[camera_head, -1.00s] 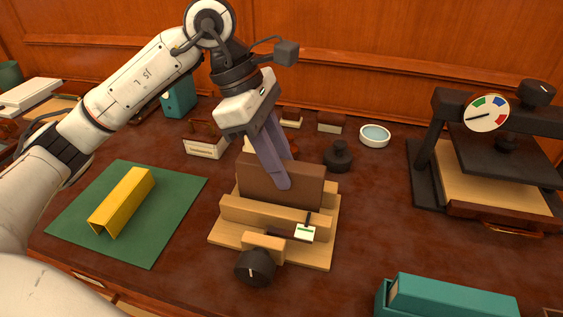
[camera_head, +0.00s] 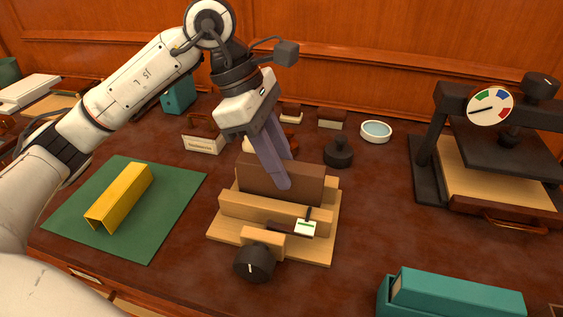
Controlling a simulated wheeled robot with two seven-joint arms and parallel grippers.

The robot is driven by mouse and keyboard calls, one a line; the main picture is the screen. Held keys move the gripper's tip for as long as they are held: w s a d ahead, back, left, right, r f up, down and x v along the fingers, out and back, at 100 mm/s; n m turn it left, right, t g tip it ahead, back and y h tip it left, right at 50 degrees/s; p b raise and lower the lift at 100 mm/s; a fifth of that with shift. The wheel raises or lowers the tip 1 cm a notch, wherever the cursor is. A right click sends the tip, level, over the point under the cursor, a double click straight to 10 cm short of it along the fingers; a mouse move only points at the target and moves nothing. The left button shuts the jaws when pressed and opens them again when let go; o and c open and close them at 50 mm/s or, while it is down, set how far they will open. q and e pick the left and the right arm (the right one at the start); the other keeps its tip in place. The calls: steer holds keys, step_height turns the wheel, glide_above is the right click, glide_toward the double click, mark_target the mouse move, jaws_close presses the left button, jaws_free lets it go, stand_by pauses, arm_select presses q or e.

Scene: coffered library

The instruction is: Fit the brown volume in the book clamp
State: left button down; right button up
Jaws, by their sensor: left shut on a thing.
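The brown volume (camera_head: 255,180) stands upright on its long edge in the wooden book clamp (camera_head: 322,246), behind the clamp's front wooden bar. Its lower part is hidden by that bar. My left gripper (camera_head: 280,184) comes down from above and is shut on the volume near its middle. The clamp's dark round knob (camera_head: 254,263) faces the front, and a small white tag with a green mark (camera_head: 305,228) sits at the front right of the bar. My right gripper is not in view.
A yellow folded cover (camera_head: 120,197) lies on a green mat (camera_head: 168,222) at left. A black press with a dial (camera_head: 490,107) stands at right. A teal box (camera_head: 455,297) is at front right. A dark weight (camera_head: 338,153) and a white dish (camera_head: 376,131) stand behind the clamp.

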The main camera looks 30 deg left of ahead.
arm_select(q)
steer(key=shift+f, duration=0.3)
steer(key=c, duration=1.4)
jaws_free()
steer(key=shift+r+p, duration=1.95)
steer(key=shift+r, duration=1.05)
steer(key=shift+s+f, duration=0.1)
